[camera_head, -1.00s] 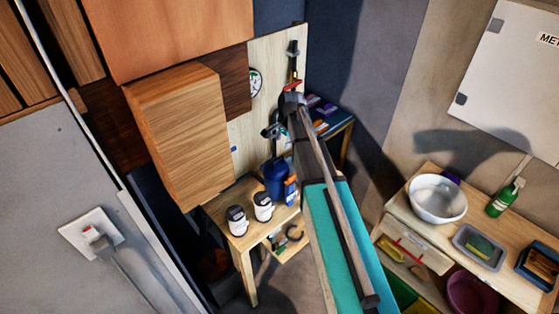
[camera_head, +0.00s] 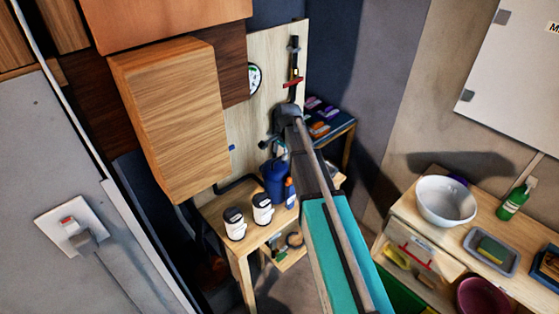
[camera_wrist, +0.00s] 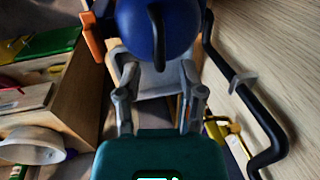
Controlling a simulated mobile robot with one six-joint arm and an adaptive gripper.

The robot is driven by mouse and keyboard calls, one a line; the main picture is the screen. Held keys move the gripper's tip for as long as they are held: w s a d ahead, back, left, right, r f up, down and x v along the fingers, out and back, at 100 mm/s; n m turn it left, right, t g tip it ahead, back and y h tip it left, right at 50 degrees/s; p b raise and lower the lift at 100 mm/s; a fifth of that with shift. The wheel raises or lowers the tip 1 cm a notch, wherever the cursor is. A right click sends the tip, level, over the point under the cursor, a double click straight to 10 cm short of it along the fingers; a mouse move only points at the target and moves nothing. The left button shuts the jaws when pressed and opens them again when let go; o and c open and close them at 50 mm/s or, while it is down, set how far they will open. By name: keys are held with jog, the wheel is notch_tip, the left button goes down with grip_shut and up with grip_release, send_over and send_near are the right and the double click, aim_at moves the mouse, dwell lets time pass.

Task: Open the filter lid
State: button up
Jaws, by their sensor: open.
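A blue rounded filter housing (camera_wrist: 165,30) with a black curved handle (camera_wrist: 158,50) on it fills the top middle of the wrist view. In the head view the blue filter (camera_head: 276,178) stands at the back of a small wooden table. I cannot make out a separate lid edge. My gripper (camera_wrist: 158,78) is open and empty, with its two grey fingers pointing toward the blue housing. In the head view my arm hides most of the gripper, close above the filter.
A black pipe (camera_wrist: 262,125) runs down the wooden panel right of the gripper. Two white jars (camera_head: 235,224) stand on the table left of the filter. A wooden cabinet (camera_head: 170,120) hangs above. A counter with a white bowl (camera_head: 445,201) is at right.

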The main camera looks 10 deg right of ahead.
aim_at(277, 165)
jog(key=shift+w+a+f+b, duration=0.1)
jog(key=shift+f+b, duration=0.25)
jog(key=shift+f, duration=0.15)
jog(key=shift+w+a+f+b, duration=0.1)
jog(key=shift+f+b, duration=0.25)
jog(key=shift+f, duration=0.15)
grip_shut()
